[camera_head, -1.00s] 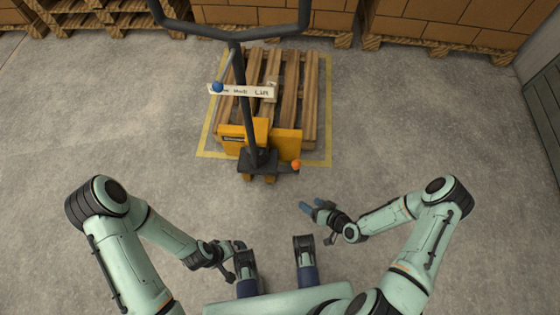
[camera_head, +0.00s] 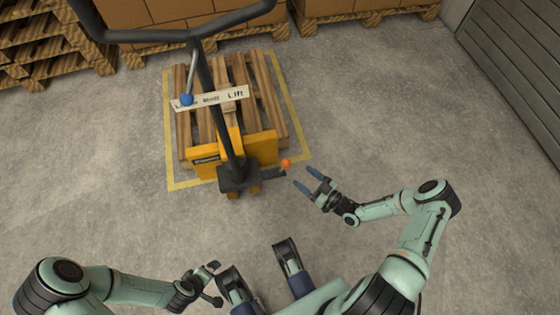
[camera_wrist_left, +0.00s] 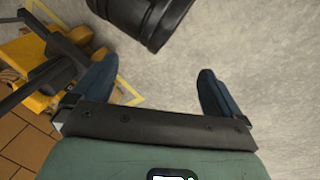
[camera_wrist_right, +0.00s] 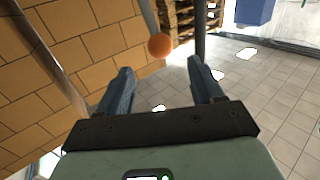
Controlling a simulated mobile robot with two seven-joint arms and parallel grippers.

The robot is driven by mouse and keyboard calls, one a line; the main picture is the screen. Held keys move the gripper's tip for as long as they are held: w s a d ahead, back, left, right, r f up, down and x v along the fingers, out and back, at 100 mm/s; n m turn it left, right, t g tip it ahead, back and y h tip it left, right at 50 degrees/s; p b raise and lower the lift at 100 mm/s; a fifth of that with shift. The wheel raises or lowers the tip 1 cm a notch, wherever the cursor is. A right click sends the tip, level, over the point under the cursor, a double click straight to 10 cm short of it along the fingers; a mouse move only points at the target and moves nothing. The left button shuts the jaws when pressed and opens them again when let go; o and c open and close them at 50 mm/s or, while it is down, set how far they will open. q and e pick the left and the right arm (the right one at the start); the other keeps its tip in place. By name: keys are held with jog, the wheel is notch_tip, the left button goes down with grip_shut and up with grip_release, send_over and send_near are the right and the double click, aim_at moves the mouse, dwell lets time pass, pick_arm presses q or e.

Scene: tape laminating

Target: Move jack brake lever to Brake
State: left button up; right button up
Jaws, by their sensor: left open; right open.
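A yellow and black pallet jack (camera_head: 233,157) stands in front of me, its tall dark handle rising toward the top of the head view. A short lever with an orange ball (camera_head: 286,163) sticks out to the right at its base. The orange ball also shows in the right wrist view (camera_wrist_right: 160,45), beyond and between the fingers. My right gripper (camera_head: 308,180) is open and empty, close to the right of the ball and apart from it. My left gripper (camera_head: 213,282) is open and empty at the lower left, away from the jack. No Brake marking is readable.
A blue-ball lever (camera_head: 187,99) sits by a white label strip (camera_head: 235,96) reading Lift at its right end. A wooden pallet (camera_head: 267,100) lies inside yellow floor lines. Boxes (camera_head: 150,14) on pallets line the back. The floor (camera_head: 390,110) right of the jack is clear.

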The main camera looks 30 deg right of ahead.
pick_arm(q)
jog(key=shift+w+a+f+t+y+b, duration=0.2)
jog(key=shift+w+a+f+b, duration=0.2)
jog(key=shift+w, duration=0.2)
jog(key=shift+w+a+f+t+y+b, duration=0.1)
jog(key=shift+w+a+f+t+b, duration=0.1)
jog(key=shift+w+a+f+b, duration=0.3)
pick_arm(e)
jog(key=x, duration=1.1)
pick_arm(q)
jog(key=shift+w+d+r, duration=0.1)
jog(key=shift+d, duration=0.15)
pick_arm(e)
jog(key=shift+w, duration=0.1)
grip_shut()
